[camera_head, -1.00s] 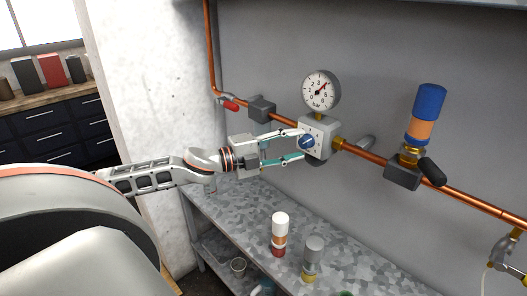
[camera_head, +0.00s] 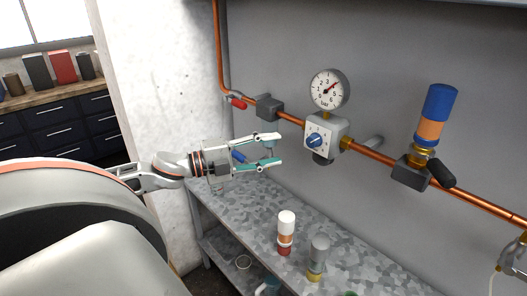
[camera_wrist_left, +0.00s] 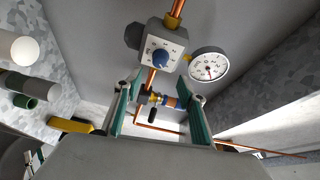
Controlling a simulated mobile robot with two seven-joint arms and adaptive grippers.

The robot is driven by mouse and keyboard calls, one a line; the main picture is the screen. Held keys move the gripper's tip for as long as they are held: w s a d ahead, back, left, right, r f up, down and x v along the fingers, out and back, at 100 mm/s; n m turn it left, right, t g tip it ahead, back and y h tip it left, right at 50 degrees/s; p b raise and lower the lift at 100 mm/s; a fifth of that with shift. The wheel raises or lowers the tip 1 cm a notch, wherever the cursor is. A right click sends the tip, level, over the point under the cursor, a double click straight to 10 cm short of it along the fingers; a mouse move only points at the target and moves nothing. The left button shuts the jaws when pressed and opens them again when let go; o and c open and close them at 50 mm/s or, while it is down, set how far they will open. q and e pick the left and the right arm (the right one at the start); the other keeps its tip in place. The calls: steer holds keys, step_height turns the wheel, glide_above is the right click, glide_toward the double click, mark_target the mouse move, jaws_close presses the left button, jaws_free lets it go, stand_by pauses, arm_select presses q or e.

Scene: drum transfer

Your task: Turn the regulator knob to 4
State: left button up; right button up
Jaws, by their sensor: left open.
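The regulator is a pale grey box on the copper pipe with a blue round knob (camera_head: 314,140) on its white dial face. The knob also shows in the left wrist view (camera_wrist_left: 161,57), its pointer mark too small to read. The round pressure gauge (camera_head: 329,90) stands above it, its needle pointing up and right, around 4 as far as I can tell. My left gripper (camera_head: 279,149) is open and empty, left of the knob and apart from it. In the left wrist view its two fingers (camera_wrist_left: 160,95) stand apart below the knob.
The copper pipe carries a red-handled valve (camera_head: 237,102) at left and a blue-and-orange cylinder (camera_head: 433,115) with a black handle at right. A grey speckled bench (camera_head: 245,200) below holds a white-capped bottle (camera_head: 286,225) and a grey-capped bottle (camera_head: 318,250).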

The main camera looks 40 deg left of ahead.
arm_select(q)
steer(key=shift+v, duration=0.8)
steer(key=s+a+f+n+y, duration=0.2)
steer(key=a+f+n+y, duration=0.15)
steer(key=f, duration=0.45)
steer(key=s+a+f+n+y, duration=0.1)
steer(key=a+f+n+y, duration=0.1)
steer(key=f+n, duration=0.35)
steer(key=s+d+f+n+g+y, duration=0.1)
steer(key=s+d+f+n, duration=0.15)
steer(key=f, duration=0.65)
steer(key=s+d+f+n+g+y, duration=0.1)
steer(key=s+d+f+n+y, duration=0.15)
steer(key=f, duration=0.65)
steer(key=s+d+f+n+g+h, duration=0.1)
steer(key=s+d+f, duration=0.1)
steer(key=d+f, duration=0.2)
steer(key=s+d+f+n+g+h, duration=0.1)
steer(key=d+f, duration=0.3)
steer(key=d, duration=0.6)
steer(key=s+d+f+n+g, duration=0.1)
steer(key=s+d+f+n, duration=0.1)
steer(key=d+f, duration=0.3)
steer(key=s+d, duration=0.1)
steer(key=d, duration=0.2)
steer(key=shift+s+g+h, duration=0.3)
steer(key=shift+s+h, duration=0.05)
steer(key=shift+h, duration=0.05)
steer(key=shift+a, duration=0.15)
steer(key=shift+c, duration=0.5)
